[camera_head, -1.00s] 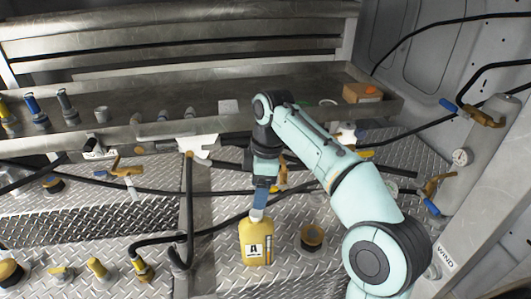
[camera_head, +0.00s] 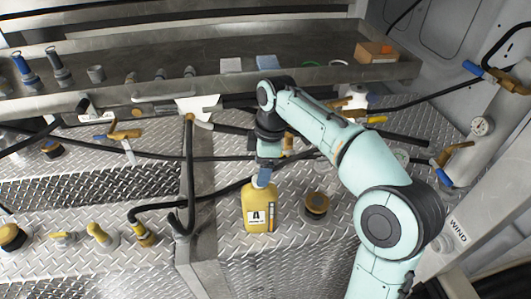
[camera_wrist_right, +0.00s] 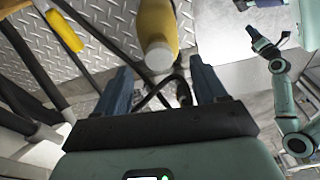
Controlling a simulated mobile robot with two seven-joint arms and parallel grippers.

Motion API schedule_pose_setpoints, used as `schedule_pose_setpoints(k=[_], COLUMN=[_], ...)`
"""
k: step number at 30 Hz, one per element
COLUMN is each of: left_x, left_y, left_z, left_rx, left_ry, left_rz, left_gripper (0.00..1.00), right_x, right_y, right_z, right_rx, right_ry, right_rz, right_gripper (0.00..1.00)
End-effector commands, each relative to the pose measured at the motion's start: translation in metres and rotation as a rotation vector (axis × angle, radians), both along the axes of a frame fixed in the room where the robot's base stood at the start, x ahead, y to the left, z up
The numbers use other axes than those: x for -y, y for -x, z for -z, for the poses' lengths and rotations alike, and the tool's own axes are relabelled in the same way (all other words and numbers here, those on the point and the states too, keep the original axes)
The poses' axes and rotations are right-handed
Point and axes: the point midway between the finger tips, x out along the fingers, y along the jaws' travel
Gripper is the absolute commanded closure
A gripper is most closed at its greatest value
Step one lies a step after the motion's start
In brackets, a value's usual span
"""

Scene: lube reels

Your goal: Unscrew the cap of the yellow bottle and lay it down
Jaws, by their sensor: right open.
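The yellow bottle (camera_head: 259,212) stands on the diamond-plate deck, with a black-and-white label facing the head camera. Its white cap (camera_wrist_right: 158,56) shows in the right wrist view; in the head view it is mostly hidden by my right gripper (camera_head: 263,179). The right gripper is directly above the bottle, pointing down. In the right wrist view its two blue fingers (camera_wrist_right: 162,82) are wide apart, and the cap appears between and beyond their tips, touching neither. My left gripper (camera_wrist_right: 260,42) shows small at the upper right of the wrist view, away from the bottle; its jaw opening is unclear.
A round brown-topped fitting (camera_head: 316,206) stands close right of the bottle. Black hoses (camera_head: 210,190) run behind and left of it. A metal shelf (camera_head: 330,75) at the back carries a cardboard box (camera_head: 376,52) and a blue pad (camera_head: 267,62). A post (camera_head: 478,165) stands at right.

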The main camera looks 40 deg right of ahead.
Motion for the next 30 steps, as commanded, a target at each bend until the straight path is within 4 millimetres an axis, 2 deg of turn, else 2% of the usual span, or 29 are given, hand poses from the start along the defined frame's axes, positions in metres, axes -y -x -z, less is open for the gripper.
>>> schedule_pose_setpoints(k=[1, 6, 18, 20, 21, 24, 30], left_x=[0.0, 0.0, 0.0, 0.0, 0.0, 0.0, 0.0], left_y=[0.003, 0.006, 0.006, 0.006, 0.006, 0.006, 0.004], left_z=[0.004, 0.007, 0.008, 0.008, 0.008, 0.008, 0.005], left_rx=[-0.003, -0.007, -0.007, -0.007, -0.007, -0.007, -0.003], left_ry=[0.0, 0.0, 0.0, 0.0, 0.0, 0.0, 0.0], left_rz=[0.0, 0.0, 0.0, 0.0, 0.0, 0.0, 0.0], left_gripper=[0.57, 0.57, 0.57, 0.57, 0.57, 0.57, 0.57], right_x=[-0.001, -0.003, -0.004, -0.004, -0.004, -0.004, -0.004], right_y=[0.0, -0.002, -0.003, -0.003, -0.003, -0.003, -0.004], right_z=[0.01, 0.027, 0.033, 0.033, 0.033, 0.033, 0.032], right_rx=[-0.003, -0.002, 0.001, 0.001, 0.001, 0.001, 0.0], right_ry=[-0.001, 0.0, 0.0, 0.0, 0.0, 0.0, 0.0], right_rz=[0.001, 0.001, 0.0, 0.0, 0.0, 0.0, -0.042], right_gripper=[0.29, 0.29, 0.29, 0.45, 0.58, 0.88, 0.88])
